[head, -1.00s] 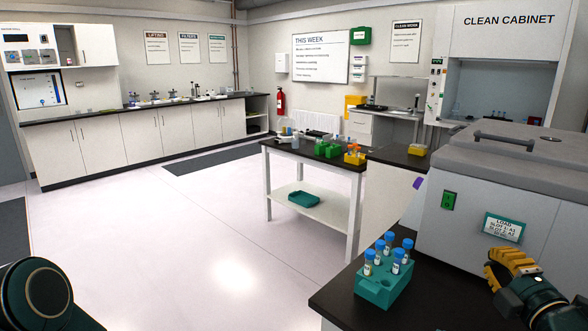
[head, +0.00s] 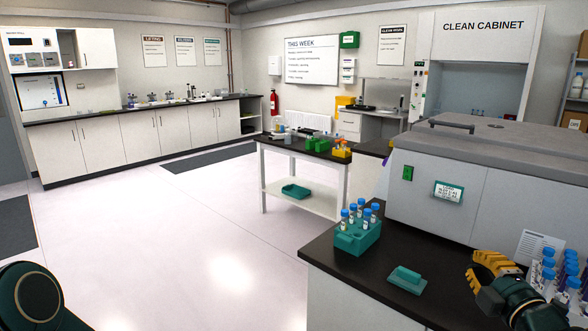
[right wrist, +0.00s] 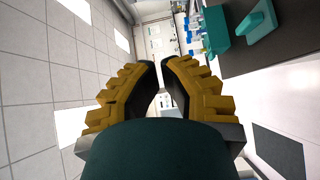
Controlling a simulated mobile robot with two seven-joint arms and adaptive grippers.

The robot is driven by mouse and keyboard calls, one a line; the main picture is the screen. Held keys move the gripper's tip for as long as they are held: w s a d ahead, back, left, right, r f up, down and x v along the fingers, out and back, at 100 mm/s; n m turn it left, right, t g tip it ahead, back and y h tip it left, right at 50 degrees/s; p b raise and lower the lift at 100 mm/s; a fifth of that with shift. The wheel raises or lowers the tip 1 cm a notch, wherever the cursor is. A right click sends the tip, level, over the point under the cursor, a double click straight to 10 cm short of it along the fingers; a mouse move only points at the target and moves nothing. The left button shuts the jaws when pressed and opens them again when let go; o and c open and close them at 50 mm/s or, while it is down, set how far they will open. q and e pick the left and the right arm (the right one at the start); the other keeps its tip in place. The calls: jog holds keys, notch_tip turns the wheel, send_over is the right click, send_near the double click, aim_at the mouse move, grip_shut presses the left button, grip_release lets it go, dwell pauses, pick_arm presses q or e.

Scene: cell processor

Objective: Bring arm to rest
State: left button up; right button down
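My right gripper (head: 474,280) is at the lower right of the head view, above the dark bench and in front of the grey machine (head: 430,215). Its yellow fingers also show in the right wrist view (right wrist: 160,70), with a narrow gap between them and nothing held. A rounded dark green link of my left arm (head: 40,300) shows at the lower left of the head view. My left gripper is out of view.
A teal rack (head: 357,238) of blue-capped tubes and a teal block (head: 407,280) stand on the bench (head: 335,272) left of my right gripper. More blue-capped tubes (head: 546,268) stand close on its right. Open floor (head: 170,240) lies left of the bench.

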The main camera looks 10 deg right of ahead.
jog(key=w+a+f+m+g+y, duration=0.25)
jog(key=a+f+m+g, duration=0.35)
jog(key=f, duration=0.7)
jog(key=w+a+f+m+g+y, duration=0.15)
jog(key=w+a+f+m, duration=0.3)
jog(key=a+f, duration=0.6)
jog(key=s+a+f+m+g+y, duration=0.1)
jog(key=s+a+f+m+g, duration=0.6)
jog(key=s+a+f, duration=0.7)
notch_tip(320, 180, down, 4)
jog(key=shift+a+r+g+y, duration=0.25)
jog(key=shift+a+g, duration=0.25)
jog(key=shift+g, duration=0.35)
